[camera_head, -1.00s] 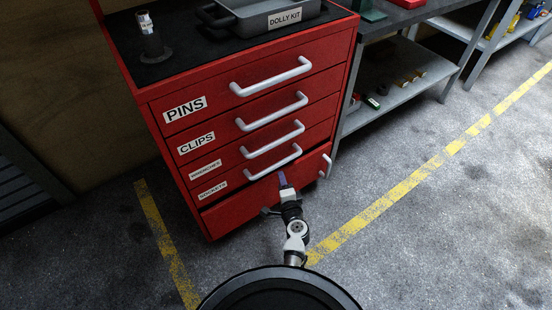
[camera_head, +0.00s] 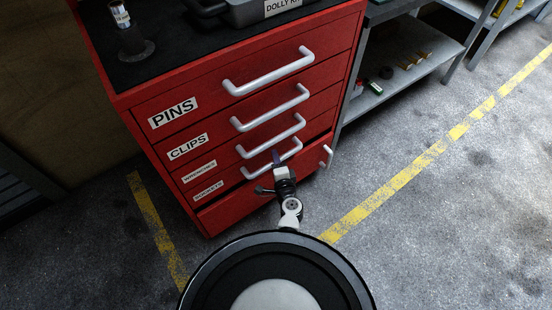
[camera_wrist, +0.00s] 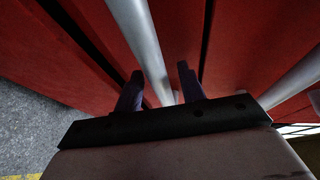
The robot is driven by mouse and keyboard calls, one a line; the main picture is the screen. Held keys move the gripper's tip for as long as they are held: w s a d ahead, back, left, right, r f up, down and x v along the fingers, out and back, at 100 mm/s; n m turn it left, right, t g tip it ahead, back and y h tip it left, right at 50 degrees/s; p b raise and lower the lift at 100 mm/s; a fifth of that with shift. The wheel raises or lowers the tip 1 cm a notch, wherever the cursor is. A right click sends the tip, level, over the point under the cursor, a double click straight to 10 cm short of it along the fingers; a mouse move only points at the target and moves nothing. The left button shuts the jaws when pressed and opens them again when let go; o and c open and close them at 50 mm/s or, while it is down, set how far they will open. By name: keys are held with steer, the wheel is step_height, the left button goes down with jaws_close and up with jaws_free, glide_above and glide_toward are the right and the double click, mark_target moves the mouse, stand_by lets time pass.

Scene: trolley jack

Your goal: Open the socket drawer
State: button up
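The socket drawer (camera_head: 229,184) is the lowest of the labelled drawers in the red cabinet, with a small label reading SOCKETS (camera_head: 208,190) at its left. Its front looks roughly flush with the drawers above. Its pale bar handle (camera_head: 290,153) is partly hidden by my gripper (camera_head: 277,157), whose fingers are at the bar. In the wrist view my gripper (camera_wrist: 160,86) is open, with one dark finger on each side of a grey bar, which appears to be the socket drawer's handle (camera_wrist: 142,42). Gaps show beside the bar, so the fingers are not closed on it.
Another handle (camera_wrist: 292,78) is close to the right in the wrist view. Above are the wrenches, clips (camera_head: 188,147) and pins (camera_head: 173,112) drawers. A bottom panel (camera_head: 235,208) has a small handle (camera_head: 326,156) at its right. A grey shelf (camera_head: 400,80) stands right; floor there is clear.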

steer(key=shift+c, duration=0.2)
jaws_close()
steer(key=shift+s, duration=0.1)
